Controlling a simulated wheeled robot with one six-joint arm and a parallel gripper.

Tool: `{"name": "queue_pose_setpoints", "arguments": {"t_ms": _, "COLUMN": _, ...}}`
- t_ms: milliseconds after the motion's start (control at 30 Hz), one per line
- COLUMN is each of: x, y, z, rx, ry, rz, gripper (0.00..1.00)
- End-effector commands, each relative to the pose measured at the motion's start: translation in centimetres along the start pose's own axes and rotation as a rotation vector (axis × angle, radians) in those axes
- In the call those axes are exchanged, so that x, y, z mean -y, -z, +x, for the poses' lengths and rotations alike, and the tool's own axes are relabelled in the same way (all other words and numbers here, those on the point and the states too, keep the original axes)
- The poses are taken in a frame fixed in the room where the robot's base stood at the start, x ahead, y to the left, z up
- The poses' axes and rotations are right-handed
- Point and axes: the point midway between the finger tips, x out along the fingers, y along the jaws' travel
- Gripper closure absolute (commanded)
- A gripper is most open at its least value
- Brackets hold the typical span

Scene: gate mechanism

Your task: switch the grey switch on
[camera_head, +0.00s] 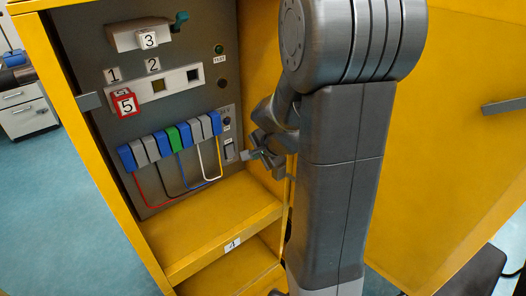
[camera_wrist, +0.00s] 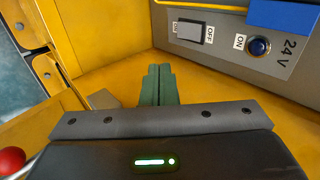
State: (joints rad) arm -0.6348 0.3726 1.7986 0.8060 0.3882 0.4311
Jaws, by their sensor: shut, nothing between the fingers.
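The grey switch (camera_wrist: 190,32) is a small rocker on the grey panel, at the top of the wrist view, with OFF lettering beside it. It also shows small in the head view (camera_head: 229,151), low on the panel's right side. I cannot tell its position clearly. My gripper (camera_wrist: 158,70) is shut and empty, its two greenish fingers side by side. The fingertips are apart from the switch, below it in the wrist view. In the head view my gripper (camera_head: 249,155) is just right of the switch, partly hidden by my arm.
A blue round button (camera_wrist: 260,46) sits beside the switch. Several blue, grey and green blocks (camera_head: 170,140) with wires are left of it. The yellow cabinet's side wall (camera_head: 262,60) and shelf (camera_head: 215,205) bound the space. A red ball-shaped knob (camera_wrist: 11,160) shows at lower left.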

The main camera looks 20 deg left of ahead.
Motion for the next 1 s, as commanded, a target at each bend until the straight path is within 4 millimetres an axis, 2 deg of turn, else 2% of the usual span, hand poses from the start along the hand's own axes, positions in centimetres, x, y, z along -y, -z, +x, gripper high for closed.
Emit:
{"name": "queue_pose_setpoints", "arguments": {"t_ms": 33, "x": 0.1, "y": -0.6, "z": 0.9, "rx": 0.014, "ry": 0.004, "rz": 0.009, "gripper": 1.00}}
{"name": "queue_pose_setpoints", "arguments": {"t_ms": 100, "x": 0.4, "y": -1.0, "z": 1.4, "rx": 0.024, "ry": 0.009, "rz": 0.022, "gripper": 1.00}}
{"name": "queue_pose_setpoints", "arguments": {"t_ms": 567, "x": 0.5, "y": -1.1, "z": 1.8, "rx": 0.028, "ry": 0.010, "rz": 0.026, "gripper": 1.00}}
{"name": "queue_pose_setpoints", "arguments": {"t_ms": 767, "x": 0.4, "y": -1.2, "z": 4.3, "rx": 0.029, "ry": 0.007, "rz": 0.026, "gripper": 1.00}}
{"name": "queue_pose_setpoints", "arguments": {"t_ms": 1000, "x": 0.4, "y": -1.3, "z": 8.8, "rx": 0.029, "ry": 0.008, "rz": 0.026, "gripper": 1.00}}
